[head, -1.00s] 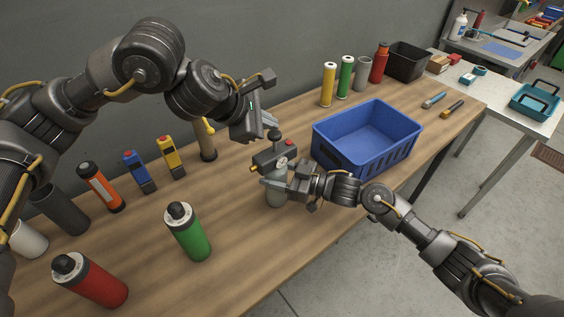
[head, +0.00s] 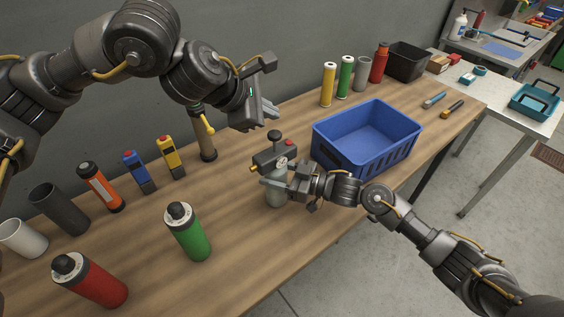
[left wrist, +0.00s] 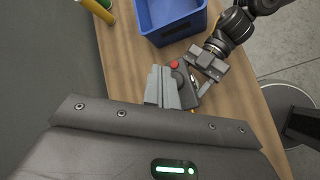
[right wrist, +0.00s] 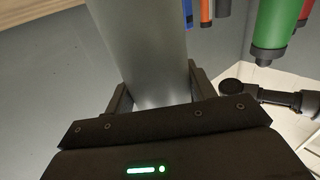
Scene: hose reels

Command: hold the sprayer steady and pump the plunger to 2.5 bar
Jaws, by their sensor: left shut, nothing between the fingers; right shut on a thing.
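The sprayer (head: 277,196) has a grey body and a dark head with a red button, a yellow nozzle and a small round gauge (head: 282,161). It stands near the table's front edge, left of the blue crate. Its black plunger knob (head: 275,134) sticks up from the head. The gauge is too small to read. My right gripper (head: 272,183) is shut around the body, which fills the right wrist view (right wrist: 150,55). My left gripper (head: 274,111) is shut and empty above the knob, apart from it. In the left wrist view its fingers (left wrist: 163,88) partly cover the sprayer's head.
A blue crate (head: 352,162) stands right of the sprayer. A green bottle (head: 188,235) and a red bottle (head: 95,280) stand at left. Several canisters line the back. Bare table lies between the green bottle and the sprayer.

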